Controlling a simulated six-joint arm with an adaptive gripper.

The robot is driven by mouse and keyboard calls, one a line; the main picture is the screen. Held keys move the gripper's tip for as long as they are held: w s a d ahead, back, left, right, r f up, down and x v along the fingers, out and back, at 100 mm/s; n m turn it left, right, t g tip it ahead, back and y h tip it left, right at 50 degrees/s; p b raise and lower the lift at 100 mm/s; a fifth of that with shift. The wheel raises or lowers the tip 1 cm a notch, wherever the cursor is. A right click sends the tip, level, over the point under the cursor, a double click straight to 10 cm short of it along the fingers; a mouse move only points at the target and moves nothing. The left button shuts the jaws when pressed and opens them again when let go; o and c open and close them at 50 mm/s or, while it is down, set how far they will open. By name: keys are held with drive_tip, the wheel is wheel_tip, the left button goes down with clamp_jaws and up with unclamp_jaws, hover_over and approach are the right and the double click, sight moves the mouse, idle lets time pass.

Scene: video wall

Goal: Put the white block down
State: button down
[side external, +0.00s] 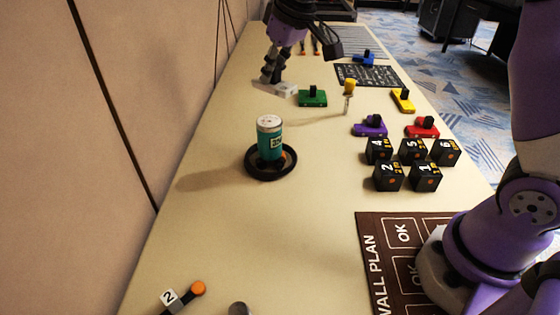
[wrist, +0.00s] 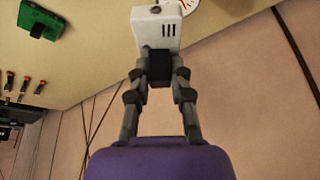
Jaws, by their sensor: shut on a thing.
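The white block (side external: 287,88) is at the far left part of the table, at the tips of my gripper (side external: 272,76). In the wrist view the white block (wrist: 156,28) has dark slots on its face, and my gripper (wrist: 159,68) is shut on its near end. The block looks close to the tabletop, but I cannot tell whether it touches it. The fingers hide part of its near end.
A green block with a black knob (side external: 313,98) is just right of the white block. A teal can (side external: 270,138) stands on a black round dish (side external: 271,173) nearer the camera. Several numbered black cubes (side external: 389,176) are at right. The wall (side external: 170,80) is close on the left.

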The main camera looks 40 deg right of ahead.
drive_tip(key=s+a+n+g+y, duration=0.3)
drive_tip(key=s+a+n+y, duration=0.1)
drive_tip(key=s+a+n, duration=1.1)
drive_tip(key=s+a+n+g+h, duration=0.15)
drive_tip(key=s+n, duration=0.35)
drive_tip(key=s, duration=0.5)
drive_tip(key=s+a+n+g, duration=0.3)
drive_tip(key=s+n, duration=0.2)
drive_tip(key=s, duration=0.4)
drive_tip(key=shift+n, duration=0.3)
drive_tip(key=w+d+f, duration=0.1)
drive_tip(key=w+f, duration=0.2)
drive_tip(key=f, duration=0.1)
drive_tip(key=w+d+f, duration=0.1)
drive_tip(key=w+f, duration=0.3)
drive_tip(key=w+d+f, duration=0.1)
drive_tip(key=w+f, duration=0.2)
drive_tip(key=f, duration=0.2)
drive_tip(key=shift+w, duration=0.15)
drive_tip(key=shift+w+f, duration=0.1)
drive_tip(key=shift+f, duration=1.9)
drive_tip(key=shift+f, duration=0.1)
